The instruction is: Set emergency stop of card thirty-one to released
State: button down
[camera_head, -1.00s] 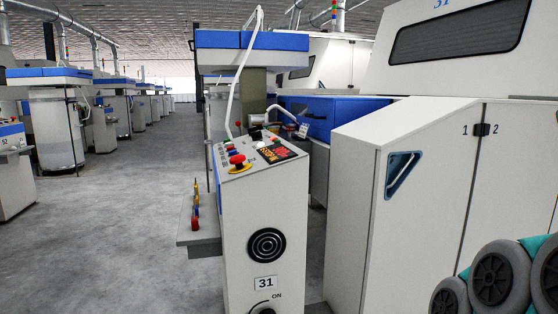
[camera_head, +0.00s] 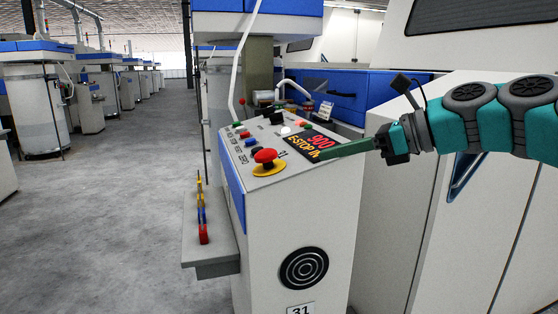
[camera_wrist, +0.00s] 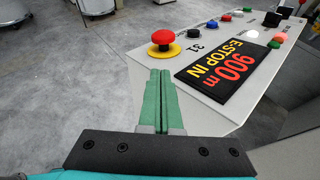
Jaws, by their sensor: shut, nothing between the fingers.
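The emergency stop is a red mushroom button (camera_head: 265,156) on a yellow round plate, at the near left corner of the sloped panel on the cabinet marked 31 (camera_head: 300,309). It also shows at the top of the wrist view (camera_wrist: 164,38). A black display (camera_head: 308,146) beside it reads "900 m" and "E-STOP IN". My gripper (camera_head: 322,154) has long green fingers, pressed together and empty. In the head view their tips overlap the display's right edge. In the wrist view the fingers point toward the red button, with a gap between.
Several coloured buttons (camera_head: 245,135) line the panel's left side. A grey shelf (camera_head: 208,255) with upright coloured items juts out left of the cabinet. White machine housing stands to the right. A white hose (camera_head: 245,60) hangs behind the panel. The aisle floor on the left is clear.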

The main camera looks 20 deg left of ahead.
aim_at(272, 153)
dwell(0.3)
jog(key=x, duration=1)
jog(key=shift+b, duration=0.3)
jog(key=r+p, duration=0.1)
jog(key=p, duration=0.1)
jog(key=r+p, duration=0.1)
jog(key=p, duration=0.1)
jog(key=shift+a+r, duration=0.2)
jog(key=shift+a, duration=0.15)
jog(key=shift+r, duration=0.2)
jog(key=shift+d+r+p, duration=0.2)
jog(key=shift+d+p, duration=0.05)
jog(key=shift+p, duration=0.3)
jog(key=f+p+v, duration=0.1)
jog(key=p+v, duration=0.1)
jog(key=v, duration=0.7)
jog(key=shift+d, duration=0.25)
